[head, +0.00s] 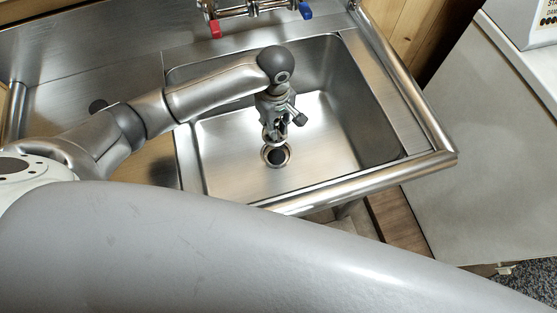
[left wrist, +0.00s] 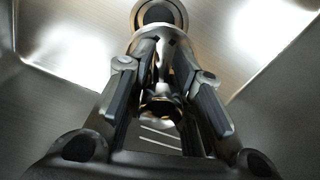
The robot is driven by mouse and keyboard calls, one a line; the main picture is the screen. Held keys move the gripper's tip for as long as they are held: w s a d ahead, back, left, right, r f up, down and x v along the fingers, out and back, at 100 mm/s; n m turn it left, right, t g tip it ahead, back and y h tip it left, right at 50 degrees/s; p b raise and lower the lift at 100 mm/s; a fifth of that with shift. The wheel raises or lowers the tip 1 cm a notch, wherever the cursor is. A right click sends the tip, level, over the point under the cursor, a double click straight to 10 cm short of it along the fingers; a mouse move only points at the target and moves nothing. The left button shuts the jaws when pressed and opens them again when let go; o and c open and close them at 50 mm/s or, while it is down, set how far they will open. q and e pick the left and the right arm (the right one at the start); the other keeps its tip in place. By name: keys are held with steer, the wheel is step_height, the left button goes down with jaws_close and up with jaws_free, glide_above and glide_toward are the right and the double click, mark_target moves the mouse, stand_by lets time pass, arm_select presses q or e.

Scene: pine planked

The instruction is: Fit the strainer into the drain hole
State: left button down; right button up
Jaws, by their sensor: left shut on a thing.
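The drain hole (head: 276,156) is a dark round opening with a bright metal ring in the floor of the steel sink basin. It also shows at the top of the left wrist view (left wrist: 158,14). My left gripper (head: 275,126) points down over the basin, a little above and behind the hole in the head view. It is shut on the shiny metal strainer (left wrist: 162,110), which sits between the fingers and is partly covered by them. In the head view the strainer is small and hard to separate from the fingertips. It appears apart from the hole. My right gripper is out of view.
The sink basin (head: 325,125) has steep steel walls around the left gripper. A rounded steel rim (head: 400,168) runs along the front. Taps with red and blue handles (head: 258,8) stand at the back. A pale counter (head: 480,130) is at the right.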

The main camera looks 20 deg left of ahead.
arm_select(q)
steer(key=shift+n, duration=0.6)
step_height(320, 180, down, 9)
steer(key=shift+s+d+f+b, duration=0.1)
steer(key=shift+f+b, duration=0.05)
steer(key=shift+b, duration=0.3)
steer(key=shift+f, duration=2.05)
steer(key=shift+f, duration=0.15)
steer(key=c, duration=1.3)
jaws_free()
steer(key=shift+o, duration=0.2)
step_height(320, 180, up, 12)
steer(key=shift+d+r+p, duration=0.1)
steer(key=shift+r+p, duration=0.1)
steer(key=shift+p, duration=0.25)
